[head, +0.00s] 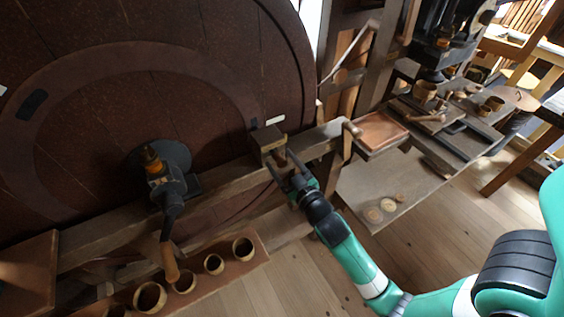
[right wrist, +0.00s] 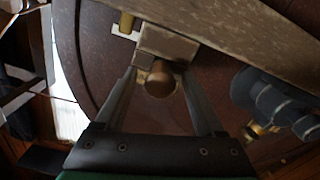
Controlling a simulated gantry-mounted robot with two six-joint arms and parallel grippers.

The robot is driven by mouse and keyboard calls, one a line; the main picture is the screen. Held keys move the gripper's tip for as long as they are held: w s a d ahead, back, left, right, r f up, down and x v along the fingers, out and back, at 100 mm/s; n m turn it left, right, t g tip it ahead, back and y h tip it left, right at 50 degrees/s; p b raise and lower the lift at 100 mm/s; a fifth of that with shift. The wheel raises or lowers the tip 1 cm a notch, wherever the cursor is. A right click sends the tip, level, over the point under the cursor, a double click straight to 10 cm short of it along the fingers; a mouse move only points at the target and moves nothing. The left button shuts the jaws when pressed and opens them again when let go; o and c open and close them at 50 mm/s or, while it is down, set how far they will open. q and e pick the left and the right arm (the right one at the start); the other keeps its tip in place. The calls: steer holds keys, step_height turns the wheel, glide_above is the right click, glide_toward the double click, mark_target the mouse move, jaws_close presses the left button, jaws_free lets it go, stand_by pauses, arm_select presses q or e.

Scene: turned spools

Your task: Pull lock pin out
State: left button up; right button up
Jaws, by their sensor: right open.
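The lock pin shows as a round brown wooden knob (right wrist: 160,80) on a pale block (right wrist: 165,43) in the right wrist view. In the head view the block (head: 266,138) sits on the wooden rail in front of the big wheel, and the knob (head: 280,158) shows small below it. My right gripper (head: 284,166) is open. Its two fingers lie on either side of the knob, with gaps visible between them and it in the right wrist view (right wrist: 160,76). My left gripper is not in view.
A large dark red-brown wheel (head: 130,90) fills the back left, with a crank handle (head: 170,262) hanging in front. A tray (head: 215,285) of wooden cups lies below the rail (head: 225,187). A workbench with turned pieces (head: 425,92) stands at right. Floor (head: 430,235) is open at lower right.

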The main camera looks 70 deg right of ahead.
jaws_close()
stand_by(1.3)
